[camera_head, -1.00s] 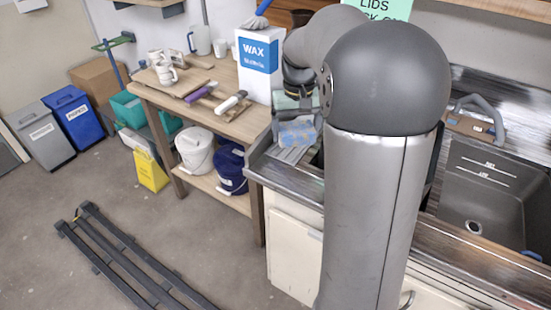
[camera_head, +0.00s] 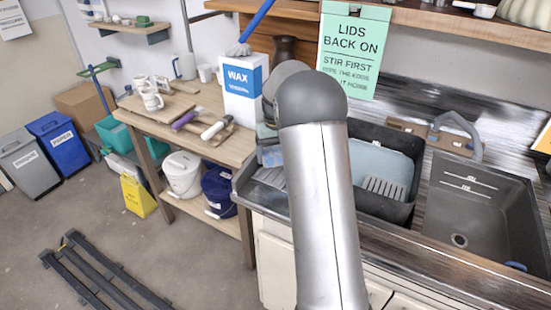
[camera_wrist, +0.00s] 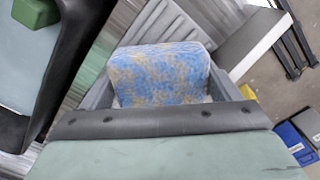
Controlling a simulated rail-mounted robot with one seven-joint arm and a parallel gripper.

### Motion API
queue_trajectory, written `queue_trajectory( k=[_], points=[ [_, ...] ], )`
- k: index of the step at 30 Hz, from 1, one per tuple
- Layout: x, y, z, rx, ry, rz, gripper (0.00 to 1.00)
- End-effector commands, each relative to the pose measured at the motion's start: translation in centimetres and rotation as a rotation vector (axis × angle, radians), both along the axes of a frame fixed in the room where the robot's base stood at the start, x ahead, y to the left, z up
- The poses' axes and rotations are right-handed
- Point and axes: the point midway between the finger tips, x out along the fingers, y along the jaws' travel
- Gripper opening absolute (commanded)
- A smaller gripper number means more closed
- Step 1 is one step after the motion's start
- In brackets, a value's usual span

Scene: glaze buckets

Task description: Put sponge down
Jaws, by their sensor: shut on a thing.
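The sponge (camera_wrist: 160,72), blue with yellow blotches, is between the two fingers of my gripper (camera_wrist: 160,88) in the wrist view. The gripper is shut on it. Ribbed metal, like a drainboard, lies beyond and below the sponge; I cannot tell whether they touch. In the head view my arm hides most of the gripper, and a small bluish part of the sponge (camera_head: 272,156) shows at the left end of the metal counter, beside the wax box.
A dark basin (camera_head: 403,211) holding pale blue-green liquid and a grey slotted piece stands right of my arm, with a sink (camera_head: 480,215) farther right. The white WAX box (camera_head: 243,92) stands on the wooden table (camera_head: 226,152) at left. A green block (camera_wrist: 36,12) is by the basin.

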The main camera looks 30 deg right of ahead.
Motion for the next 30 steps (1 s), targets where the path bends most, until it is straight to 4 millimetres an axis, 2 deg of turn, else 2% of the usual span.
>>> queue_trajectory(
  k=[3, 9, 20, 21, 22, 30],
  points=[
    [0.7, -0.1, -0.8, 0.0, 0.001, 0.0, 0.61],
    [0.5, 0.0, -3.5, 0.001, 0.001, 0.0, 0.61],
    [0.5, -0.1, -4.1, 0.0, -0.001, 0.0, 0.61],
    [0.5, -0.1, -4.1, 0.0, -0.001, 0.0, 0.85],
    [0.5, -0.1, -4.0, 0.0, -0.001, 0.0, 0.92],
    [0.5, -0.1, -3.9, 0.0, -0.001, 0.0, 0.92]
  ],
)
